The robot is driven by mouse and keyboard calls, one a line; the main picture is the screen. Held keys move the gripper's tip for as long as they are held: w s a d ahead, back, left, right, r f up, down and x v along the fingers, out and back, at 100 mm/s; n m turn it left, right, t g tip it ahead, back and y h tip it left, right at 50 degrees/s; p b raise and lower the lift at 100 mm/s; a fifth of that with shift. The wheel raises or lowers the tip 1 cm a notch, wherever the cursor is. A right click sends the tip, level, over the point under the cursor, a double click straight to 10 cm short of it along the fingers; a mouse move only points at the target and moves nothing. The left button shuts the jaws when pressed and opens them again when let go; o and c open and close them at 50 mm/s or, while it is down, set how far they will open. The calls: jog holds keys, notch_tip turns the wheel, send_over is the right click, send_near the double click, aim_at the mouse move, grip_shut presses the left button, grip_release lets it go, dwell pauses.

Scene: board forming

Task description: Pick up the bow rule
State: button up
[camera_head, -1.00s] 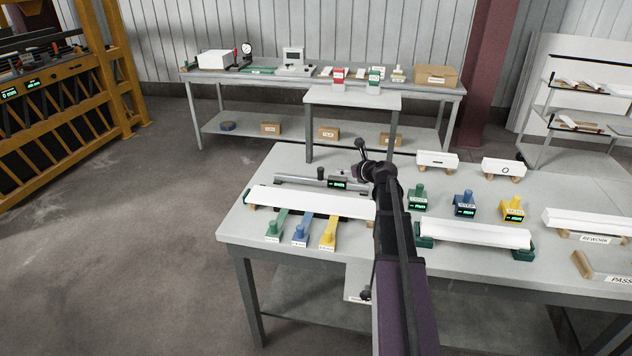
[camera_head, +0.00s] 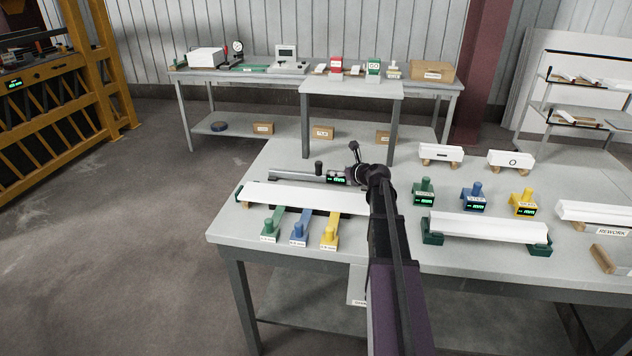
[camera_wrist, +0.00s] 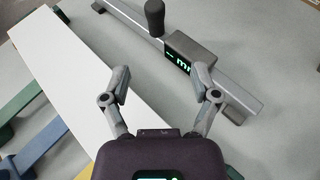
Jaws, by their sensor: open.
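The bow rule (camera_head: 290,176) is a long grey bar with a dark upright knob and a small box with a green display. It lies on the table behind a long white board. In the wrist view the bow rule (camera_wrist: 236,93) runs diagonally across the upper right, its knob and display box just beyond the fingertips. My gripper (camera_wrist: 162,84) is open and empty, its two fingers apart, with the white board (camera_wrist: 75,75) and bare table beneath. In the head view my arm hides the right end of the white board, and the fingers are hard to make out.
Green, blue and yellow handled gauges (camera_head: 300,234) lie at the white board's front edge. Green, blue and yellow display blocks (camera_head: 473,197) stand to the right of my arm, behind another white board (camera_head: 487,229) on green supports. A raised grey stand (camera_head: 350,90) is behind.

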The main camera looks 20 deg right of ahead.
aim_at(321, 169)
jog(key=shift+w, duration=0.15)
jog(key=b+x, duration=0.3)
jog(key=x, duration=0.4)
jog(key=shift+w+f, duration=0.1)
jog(key=shift+f, duration=0.1)
jog(key=shift+w+a+f, duration=0.1)
jog(key=shift+w+a, duration=0.1)
jog(key=shift+w, duration=0.25)
jog(key=shift+a+b+x, duration=0.2)
jog(key=shift+b+x, duration=1)
jog(key=shift+x, duration=1.45)
jog(key=shift+s+f, duration=0.1)
jog(key=shift+s, duration=0.05)
jog(key=shift+c, duration=0.3)
grip_shut()
